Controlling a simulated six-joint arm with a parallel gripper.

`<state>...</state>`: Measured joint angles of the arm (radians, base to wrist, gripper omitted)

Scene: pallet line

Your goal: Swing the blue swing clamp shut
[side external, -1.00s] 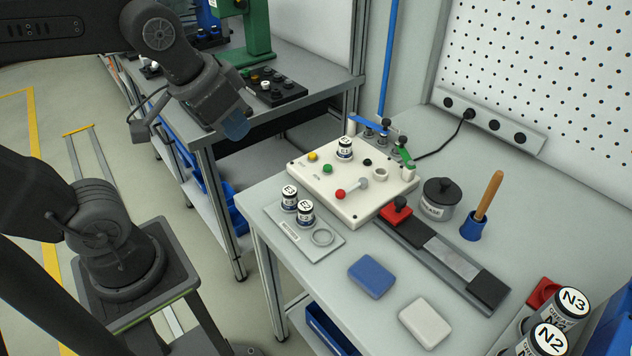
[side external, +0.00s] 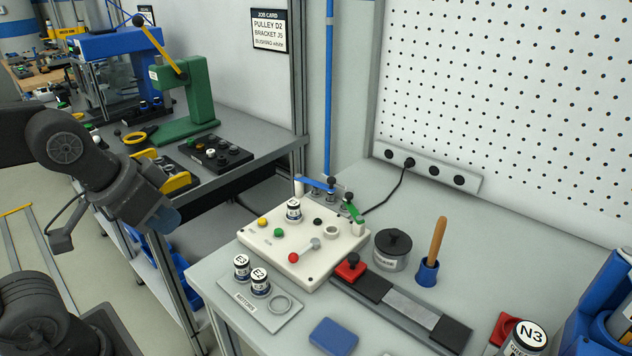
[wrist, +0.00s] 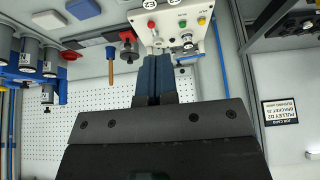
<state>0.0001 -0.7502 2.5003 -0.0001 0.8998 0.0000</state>
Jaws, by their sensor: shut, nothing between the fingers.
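The blue swing clamp (side external: 314,184) stands at the back edge of the cream fixture panel (side external: 322,269) in the side view. Its blue arm lies level, with a black knob near its right end; I cannot tell how it sits over the panel. A green swing clamp (side external: 353,211) is to its right, above a pale block. My gripper (side external: 166,218) is shut and empty, left of the panel and well apart from both clamps. In the wrist view my closed fingers (wrist: 156,64) point toward the panel (wrist: 170,18) and partly cover its far edge.
Canisters E3 and E2 (side external: 260,286) stand on a tray at the panel's left front; E1 (side external: 293,211) stands on the panel. A grease tin (side external: 393,249) and a wooden-handled tool (side external: 438,238) are to the right. A green press (side external: 187,95) stands on the rear bench.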

